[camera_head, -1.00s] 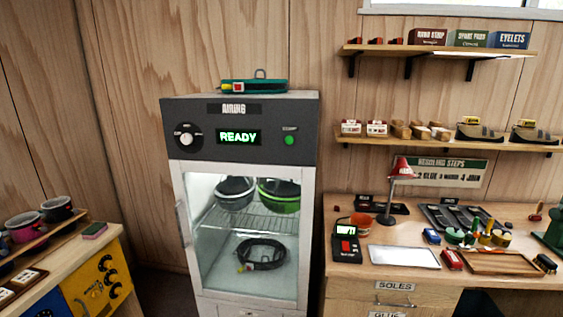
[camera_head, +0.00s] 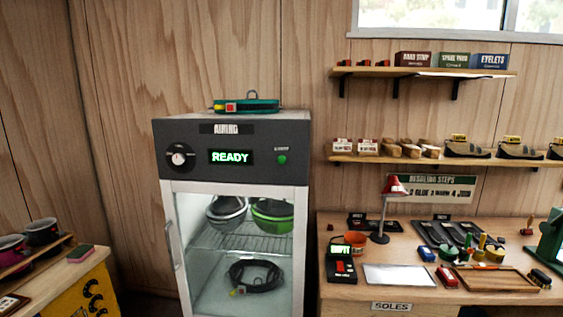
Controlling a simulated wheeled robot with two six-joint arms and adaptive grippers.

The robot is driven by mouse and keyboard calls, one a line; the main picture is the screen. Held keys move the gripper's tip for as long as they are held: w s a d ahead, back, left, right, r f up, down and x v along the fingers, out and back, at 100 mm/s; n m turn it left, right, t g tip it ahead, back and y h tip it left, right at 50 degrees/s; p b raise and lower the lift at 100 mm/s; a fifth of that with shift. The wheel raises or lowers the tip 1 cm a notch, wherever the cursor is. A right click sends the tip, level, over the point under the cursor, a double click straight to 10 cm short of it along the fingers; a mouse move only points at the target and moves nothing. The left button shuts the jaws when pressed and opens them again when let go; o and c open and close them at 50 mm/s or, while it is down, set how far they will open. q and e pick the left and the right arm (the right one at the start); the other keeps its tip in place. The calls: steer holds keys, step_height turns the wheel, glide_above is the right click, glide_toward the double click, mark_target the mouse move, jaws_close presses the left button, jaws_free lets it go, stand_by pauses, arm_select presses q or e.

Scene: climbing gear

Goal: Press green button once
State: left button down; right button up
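The green button (camera_head: 282,159) is a small round button on the right of the dark control panel of the airing cabinet (camera_head: 176,238). A small label sits just above it. To its left on the panel are a lit display (camera_head: 231,157) reading READY in green and a round dial (camera_head: 179,158). The cabinet's glass door is closed, with helmets and a coiled cable visible inside. Neither of my grippers is in view, and nothing covers the button.
A workbench (camera_head: 340,291) with a red lamp (camera_head: 394,189) and tools stands right of the cabinet, below wall shelves (camera_head: 440,159). Another bench (camera_head: 70,270) with mugs is at left. The space before the panel is clear.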

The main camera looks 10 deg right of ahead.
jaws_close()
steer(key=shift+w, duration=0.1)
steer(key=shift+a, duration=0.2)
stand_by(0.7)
